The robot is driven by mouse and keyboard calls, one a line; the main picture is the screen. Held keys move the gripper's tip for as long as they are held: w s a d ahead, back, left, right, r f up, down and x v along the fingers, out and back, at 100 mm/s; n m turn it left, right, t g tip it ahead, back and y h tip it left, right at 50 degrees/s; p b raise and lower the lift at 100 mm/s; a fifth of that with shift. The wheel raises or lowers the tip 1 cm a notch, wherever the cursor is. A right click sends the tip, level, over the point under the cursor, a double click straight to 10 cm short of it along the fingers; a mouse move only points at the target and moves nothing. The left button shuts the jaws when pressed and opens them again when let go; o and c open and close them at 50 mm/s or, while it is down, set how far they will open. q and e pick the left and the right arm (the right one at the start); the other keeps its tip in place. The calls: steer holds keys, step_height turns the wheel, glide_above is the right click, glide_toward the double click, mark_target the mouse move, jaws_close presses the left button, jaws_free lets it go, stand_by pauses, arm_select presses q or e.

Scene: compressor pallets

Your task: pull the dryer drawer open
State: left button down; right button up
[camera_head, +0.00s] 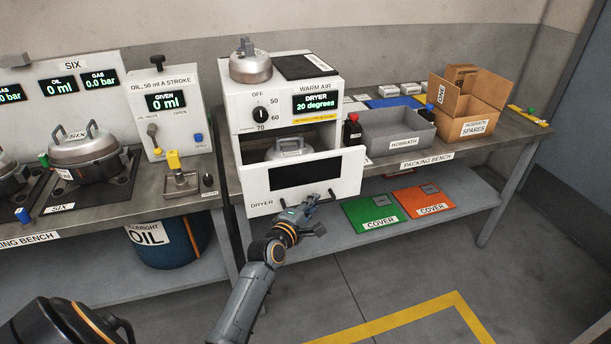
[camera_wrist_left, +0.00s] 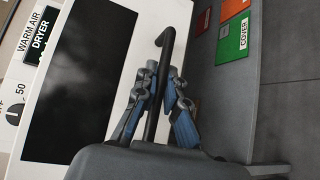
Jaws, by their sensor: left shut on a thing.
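The dryer (camera_head: 240,95) is a white cabinet with a knob and a display reading 20 degrees. Its drawer (camera_head: 352,172) has a white front with a dark window and stands out from the cabinet, with a metal vessel (camera_head: 289,147) showing behind the front. The drawer's dark handle (camera_wrist_left: 165,45) runs along the lower part of the front. My left gripper (camera_head: 310,203) is at this handle; in the left wrist view its fingers (camera_wrist_left: 161,88) are closed around the bar, one on each side. My right gripper is not in view.
A metal pot (camera_head: 250,66) stands on the dryer. To the right on the packing bench (camera_head: 428,158) are a grey bin (camera_head: 395,135) and an open cardboard box (camera_head: 480,120). Green (camera_head: 372,213) and orange (camera_head: 422,201) covers lie on the lower shelf. Floor in front is clear.

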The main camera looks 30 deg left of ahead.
arm_select(q)
steer(key=s+d+p, duration=0.4)
steer(key=s+d, duration=0.3)
steer(key=d, duration=0.1)
steer(key=shift+s+d, duration=0.2)
steer(key=shift+d, duration=0.15)
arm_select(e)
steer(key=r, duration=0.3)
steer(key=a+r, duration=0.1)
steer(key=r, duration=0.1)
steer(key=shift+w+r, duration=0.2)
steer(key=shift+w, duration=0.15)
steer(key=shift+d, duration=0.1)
arm_select(q)
steer(key=c, duration=1.4)
jaws_free()
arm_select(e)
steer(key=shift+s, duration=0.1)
arm_select(q)
steer(key=s+r, duration=0.1)
steer(key=s, duration=1)
steer(key=shift+s+d+r, duration=0.3)
steer(key=shift+s+d, duration=0.1)
